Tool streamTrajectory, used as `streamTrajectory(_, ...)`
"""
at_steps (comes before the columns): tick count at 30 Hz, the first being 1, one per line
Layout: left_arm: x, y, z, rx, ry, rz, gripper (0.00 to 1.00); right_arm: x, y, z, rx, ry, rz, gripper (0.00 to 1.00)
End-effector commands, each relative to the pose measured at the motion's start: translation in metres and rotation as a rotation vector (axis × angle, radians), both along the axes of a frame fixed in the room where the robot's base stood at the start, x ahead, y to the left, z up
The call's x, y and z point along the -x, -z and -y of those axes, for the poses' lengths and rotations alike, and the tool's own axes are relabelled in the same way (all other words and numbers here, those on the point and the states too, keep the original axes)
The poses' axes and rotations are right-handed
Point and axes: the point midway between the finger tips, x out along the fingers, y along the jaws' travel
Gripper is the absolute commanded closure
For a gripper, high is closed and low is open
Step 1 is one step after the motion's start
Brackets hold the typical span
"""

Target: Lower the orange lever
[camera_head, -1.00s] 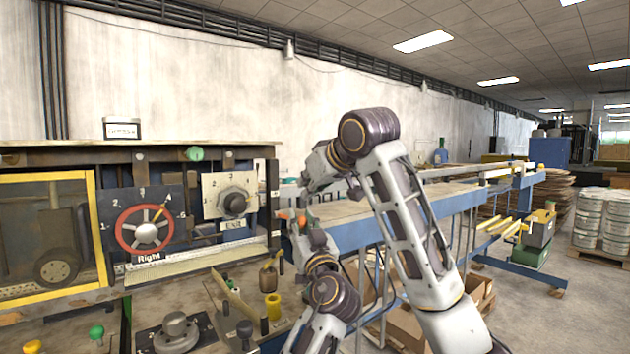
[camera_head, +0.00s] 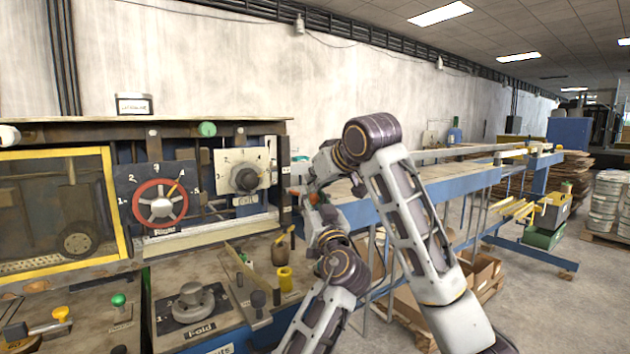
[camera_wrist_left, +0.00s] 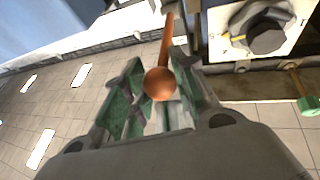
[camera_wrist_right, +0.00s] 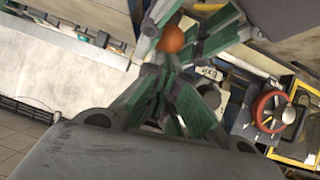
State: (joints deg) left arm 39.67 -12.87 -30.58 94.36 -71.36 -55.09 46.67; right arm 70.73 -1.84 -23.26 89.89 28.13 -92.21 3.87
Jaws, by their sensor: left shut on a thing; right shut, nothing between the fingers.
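The orange lever has a round orange knob (camera_wrist_left: 159,84) on a thin orange shaft in the left wrist view. My left gripper (camera_wrist_left: 158,66) is shut around it, with its green-lined fingers on both sides of the knob and shaft. In the head view, a small orange part (camera_head: 314,198) shows at the right end of the machine panel, mostly hidden by my grippers. In the right wrist view, my right gripper (camera_wrist_right: 165,75) is shut and empty. The orange knob (camera_wrist_right: 171,39) shows just beyond its fingertips, beside other green-lined fingers.
The panel holds a red-ringed dial (camera_head: 160,203) and a dark knob on a white plate (camera_head: 223,166). Below them are a yellow cylinder (camera_head: 285,279) and a grey fold knob (camera_head: 193,302). A long blue-sided conveyor (camera_head: 420,203) runs off behind my arms.

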Motion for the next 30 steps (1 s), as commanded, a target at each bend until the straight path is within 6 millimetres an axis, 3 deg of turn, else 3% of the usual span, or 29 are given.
streamTrajectory(24,0.002,-0.006,0.001,0.000,0.003,0.012,1.00,-0.002,0.023,0.001,-0.028,0.002,0.034,1.00)
streamTrajectory(25,0.003,-0.006,0.001,0.000,0.003,0.012,0.71,-0.002,0.024,0.001,-0.028,0.002,0.034,1.00)
streamTrajectory(30,0.002,-0.005,0.001,0.001,0.003,0.011,0.50,-0.001,0.022,0.001,-0.029,0.001,0.037,1.00)
